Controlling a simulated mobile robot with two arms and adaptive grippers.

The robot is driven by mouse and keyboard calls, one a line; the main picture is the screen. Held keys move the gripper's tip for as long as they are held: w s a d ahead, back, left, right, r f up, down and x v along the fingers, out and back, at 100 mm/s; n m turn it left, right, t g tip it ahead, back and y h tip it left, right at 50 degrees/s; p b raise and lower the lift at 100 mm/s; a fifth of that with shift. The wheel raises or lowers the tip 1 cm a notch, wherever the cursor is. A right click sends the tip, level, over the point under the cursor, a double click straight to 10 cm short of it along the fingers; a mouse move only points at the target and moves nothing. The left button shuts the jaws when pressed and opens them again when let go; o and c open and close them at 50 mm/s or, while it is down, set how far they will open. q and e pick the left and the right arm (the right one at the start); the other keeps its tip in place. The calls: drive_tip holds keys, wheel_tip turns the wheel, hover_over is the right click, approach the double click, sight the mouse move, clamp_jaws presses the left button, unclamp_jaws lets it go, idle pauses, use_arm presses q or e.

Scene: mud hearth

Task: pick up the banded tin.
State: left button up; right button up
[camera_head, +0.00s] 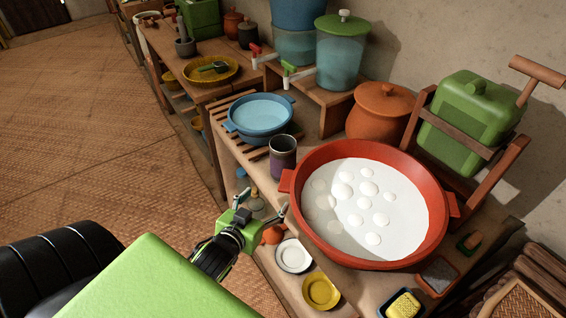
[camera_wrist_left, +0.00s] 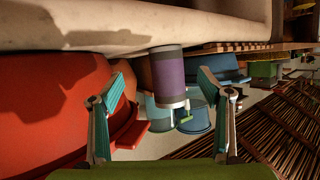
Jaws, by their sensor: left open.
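The banded tin (camera_head: 283,157) is a dark purple cylinder with grey bands. It stands upright on the bench, between the blue pan and the big red basin. In the left wrist view, which is upside down, the tin (camera_wrist_left: 170,78) shows between the fingers and farther off. My left gripper (camera_head: 264,202) is open and empty, at the bench's front edge, short of the tin and apart from it. Its two fingers (camera_wrist_left: 161,88) are spread in the left wrist view. My right gripper is not in view.
The red basin (camera_head: 318,241) of white liquid stands right of the tin. The blue pan (camera_head: 246,134) sits on a slatted rack behind left. A lidded orange pot (camera_head: 381,112) and water dispenser (camera_head: 341,62) stand farther back. A lower shelf holds a white plate (camera_head: 293,256) and yellow dish (camera_head: 320,291).

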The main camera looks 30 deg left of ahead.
sight(277, 161)
use_arm(q)
drive_tip(key=w+a+r+t, duration=0.1)
drive_tip(key=w, duration=0.2)
drive_tip(key=w+a+r+t, duration=0.1)
drive_tip(key=w+r+t, duration=0.1)
drive_tip(key=w, duration=0.1)
drive_tip(key=w+a+r+t+h, duration=0.1)
drive_tip(key=w, duration=0.2)
drive_tip(key=shift+w+a+r+m+p, duration=0.15)
drive_tip(key=shift+w+r+m+p, duration=0.15)
drive_tip(key=shift+w+a+f, duration=0.15)
drive_tip(key=shift+w, duration=0.85)
drive_tip(key=shift+w+a+f, duration=0.1)
drive_tip(key=shift+w+a, duration=0.05)
drive_tip(key=shift+w, duration=0.8)
drive_tip(key=shift+w+a+f, duration=0.15)
drive_tip(key=shift+w, duration=0.85)
drive_tip(key=c, duration=1.2)
